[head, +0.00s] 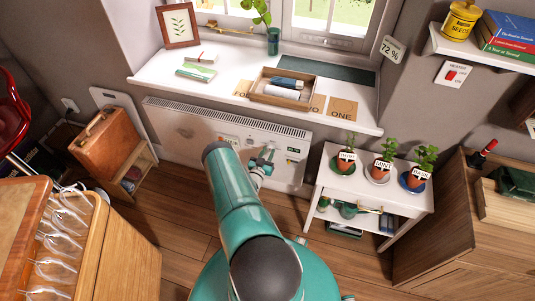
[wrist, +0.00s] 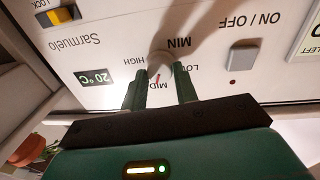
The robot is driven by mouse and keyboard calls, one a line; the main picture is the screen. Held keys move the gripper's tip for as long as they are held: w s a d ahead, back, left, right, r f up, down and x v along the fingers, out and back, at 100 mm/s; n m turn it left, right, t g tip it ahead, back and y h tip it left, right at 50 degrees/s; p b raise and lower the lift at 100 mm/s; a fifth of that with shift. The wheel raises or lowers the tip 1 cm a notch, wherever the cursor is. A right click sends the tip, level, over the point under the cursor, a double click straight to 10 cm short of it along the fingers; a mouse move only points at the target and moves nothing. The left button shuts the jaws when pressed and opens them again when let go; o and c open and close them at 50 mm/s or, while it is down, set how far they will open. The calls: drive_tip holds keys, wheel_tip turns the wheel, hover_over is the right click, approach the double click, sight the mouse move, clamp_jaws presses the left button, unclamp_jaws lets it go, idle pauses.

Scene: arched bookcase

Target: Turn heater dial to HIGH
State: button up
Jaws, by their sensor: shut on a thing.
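The white heater (head: 180,130) is on the wall below the window sill. Its round pale dial (wrist: 160,66) shows in the wrist view, with MIN, LOW, MID and HIGH printed around it. A red mark on the dial points towards MID. My gripper (wrist: 161,76) has one dark green finger on each side of the dial and is shut on it. In the head view my gripper (head: 265,160) is at the heater's front, and the dial cannot be made out there. The heater's small display (wrist: 96,78) reads 20 °C.
The heater front also has an ON/OFF button (wrist: 242,56) and a yellow LOCK slider (wrist: 58,16). A white side table (head: 345,183) with potted plants stands right of the heater. A brown case (head: 105,145) is at the left.

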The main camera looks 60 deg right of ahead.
drive_tip(key=m, duration=0.4)
drive_tip(key=shift+r+m, duration=0.1)
drive_tip(key=shift+m, duration=0.2)
drive_tip(key=m, duration=0.3)
drive_tip(key=shift+m+y, duration=0.3)
drive_tip(key=shift+y, duration=0.1)
drive_tip(key=m, duration=0.7)
drive_tip(key=shift+s+t, duration=0.1)
drive_tip(key=shift+t, duration=0.2)
drive_tip(key=shift+m, duration=0.3)
drive_tip(key=o, duration=1)
